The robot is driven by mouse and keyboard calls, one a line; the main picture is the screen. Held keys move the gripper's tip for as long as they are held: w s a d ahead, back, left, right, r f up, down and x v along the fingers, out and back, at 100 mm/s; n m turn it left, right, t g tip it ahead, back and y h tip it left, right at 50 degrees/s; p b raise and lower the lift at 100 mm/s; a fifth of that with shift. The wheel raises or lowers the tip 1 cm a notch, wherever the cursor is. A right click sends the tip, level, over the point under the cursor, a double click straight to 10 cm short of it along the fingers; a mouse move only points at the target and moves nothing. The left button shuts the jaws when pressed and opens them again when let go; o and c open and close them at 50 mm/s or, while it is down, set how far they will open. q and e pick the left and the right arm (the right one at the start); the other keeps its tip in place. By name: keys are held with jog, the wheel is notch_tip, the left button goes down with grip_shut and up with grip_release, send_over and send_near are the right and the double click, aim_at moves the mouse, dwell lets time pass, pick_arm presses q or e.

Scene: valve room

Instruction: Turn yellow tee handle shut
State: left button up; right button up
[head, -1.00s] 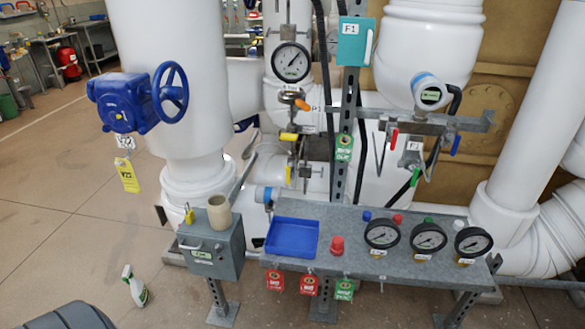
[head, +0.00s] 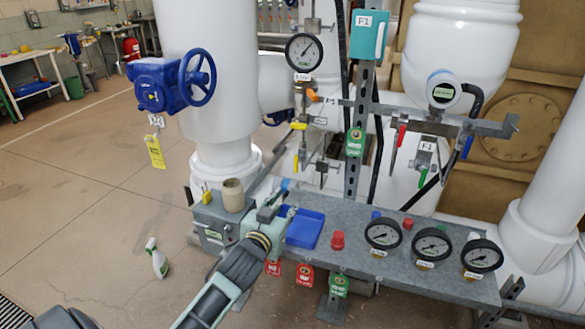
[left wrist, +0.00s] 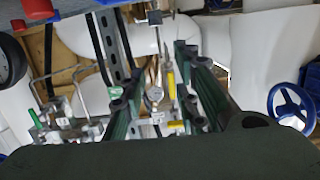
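A small yellow handle (head: 299,126) lies roughly level on the thin pipework below the upper gauge. A second yellow part (head: 296,161) hangs upright just below it. I cannot tell for sure which is the tee handle. In the left wrist view, a yellow upright part (left wrist: 171,81) and a yellow level part (left wrist: 176,124) both show between my fingers, beyond them. My left gripper (head: 273,203) is in front of and below the pipework, over the bench's left end, apart from the handles. In the left wrist view its fingers (left wrist: 156,85) are spread and empty. My right gripper is out of view.
A grey bench (head: 350,260) holds a blue tray (head: 304,228), a red knob (head: 337,240) and three gauges. A beige cup (head: 232,195) stands on a grey box at left. An orange handle (head: 312,95), a red lever (head: 401,136) and a blue handwheel (head: 197,77) are nearby.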

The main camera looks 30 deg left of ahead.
pick_arm(q)
jog(key=t, duration=0.2)
send_near(295, 164)
jog(key=w, duration=0.1)
jog(key=x, duration=0.7)
jog(key=shift+w+a+r+p, duration=0.1)
jog(key=shift+p, duration=0.2)
grip_shut()
